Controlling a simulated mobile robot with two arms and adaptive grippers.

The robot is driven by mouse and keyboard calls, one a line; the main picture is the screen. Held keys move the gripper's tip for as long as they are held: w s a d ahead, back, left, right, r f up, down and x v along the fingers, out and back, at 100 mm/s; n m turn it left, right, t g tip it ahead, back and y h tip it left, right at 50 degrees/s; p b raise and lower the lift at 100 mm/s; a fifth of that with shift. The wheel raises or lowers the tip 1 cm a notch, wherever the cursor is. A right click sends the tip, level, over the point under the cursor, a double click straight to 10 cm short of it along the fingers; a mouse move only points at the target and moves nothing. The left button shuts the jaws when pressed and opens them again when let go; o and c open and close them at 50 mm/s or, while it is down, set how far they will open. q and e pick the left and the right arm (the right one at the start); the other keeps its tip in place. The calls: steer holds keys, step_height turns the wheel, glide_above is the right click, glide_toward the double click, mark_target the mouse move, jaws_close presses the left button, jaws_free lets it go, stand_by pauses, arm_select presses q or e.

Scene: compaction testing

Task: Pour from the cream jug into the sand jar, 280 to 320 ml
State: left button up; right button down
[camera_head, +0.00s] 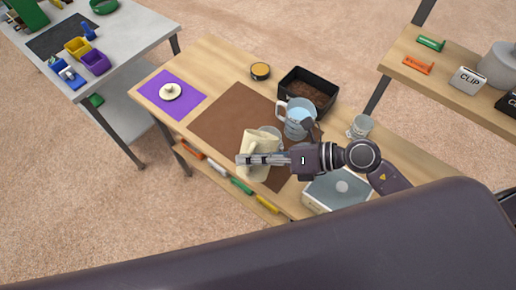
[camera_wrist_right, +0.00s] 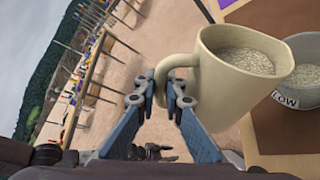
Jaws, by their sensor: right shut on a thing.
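In the right wrist view a jar (camera_wrist_right: 287,98) with similar grains and a label ending in "LOW" stands beside the jug. I see no stream between them. How far the jug tilts is unclear. My left gripper is not in view.
A glass (camera_head: 360,126) and a scale-like box (camera_head: 335,195) are to the right. The purple mat (camera_head: 186,99) holds a small cream object.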

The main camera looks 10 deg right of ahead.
steer(key=shift+w+r, duration=0.1)
steer(key=shift+r, duration=0.1)
stand_by(0.5)
steer(key=shift+w+d+r+m, duration=0.1)
steer(key=shift+w+r+m, duration=0.1)
steer(key=shift+m, duration=0.1)
stand_by(2.6)
stand_by(2.1)
